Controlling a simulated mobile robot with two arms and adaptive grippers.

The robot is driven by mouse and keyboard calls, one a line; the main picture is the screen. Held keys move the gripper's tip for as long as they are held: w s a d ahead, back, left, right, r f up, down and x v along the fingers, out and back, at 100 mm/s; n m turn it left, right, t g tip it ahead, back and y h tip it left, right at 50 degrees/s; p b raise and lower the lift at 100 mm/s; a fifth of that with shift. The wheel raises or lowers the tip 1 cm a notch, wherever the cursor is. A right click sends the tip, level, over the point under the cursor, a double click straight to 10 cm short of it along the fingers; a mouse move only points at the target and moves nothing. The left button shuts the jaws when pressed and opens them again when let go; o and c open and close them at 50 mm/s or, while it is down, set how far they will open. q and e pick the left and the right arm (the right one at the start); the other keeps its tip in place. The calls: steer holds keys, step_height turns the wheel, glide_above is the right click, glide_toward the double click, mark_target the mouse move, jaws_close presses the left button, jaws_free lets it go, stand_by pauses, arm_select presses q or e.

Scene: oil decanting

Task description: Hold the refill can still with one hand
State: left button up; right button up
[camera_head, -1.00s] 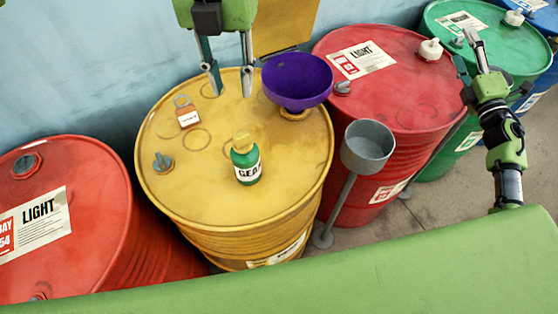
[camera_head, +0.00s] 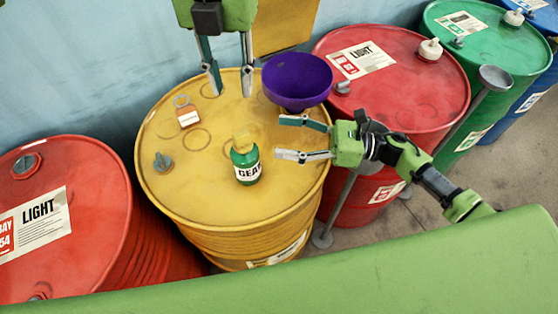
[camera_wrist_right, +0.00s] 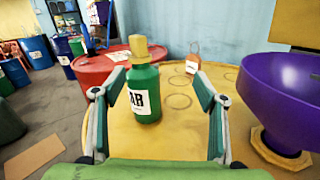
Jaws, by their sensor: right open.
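The refill can is a small green bottle (camera_head: 245,163) with a yellow cap and a white label. It stands upright on top of the yellow drum (camera_head: 205,200). My right gripper (camera_head: 280,137) is open just right of the can, fingers pointing at it and not touching. In the right wrist view the can (camera_wrist_right: 146,98) stands ahead, between the two open fingers. A purple funnel (camera_head: 297,78) sits on the drum's right rim, also seen in the right wrist view (camera_wrist_right: 285,95). My left gripper (camera_head: 231,95) is open and empty over the back of the drum.
A small tag (camera_head: 188,118) lies on the drum, left of the can. A grey bung (camera_head: 163,162) is at its left edge. Red drums (camera_head: 100,190) (camera_head: 400,95) stand either side. A post with a cup (camera_head: 494,78) stands at right.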

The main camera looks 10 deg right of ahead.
mark_target(259, 161)
steer(key=shift+n, duration=0.8)
steer(key=s+f, duration=0.1)
steer(key=f, duration=0.1)
steer(key=s+a+f, duration=0.1)
steer(key=a+f, duration=0.1)
steer(key=f, duration=0.1)
steer(key=shift+s+a+f, duration=0.25)
steer(key=shift+s+f, duration=0.05)
steer(key=shift+s, duration=0.1)
steer(key=shift+a+f, duration=0.2)
steer(key=shift+a, duration=0.05)
steer(key=x, duration=0.7)
steer(key=shift+f, duration=0.25)
steer(key=c, duration=1.5)
steer(key=shift+o, duration=0.2)
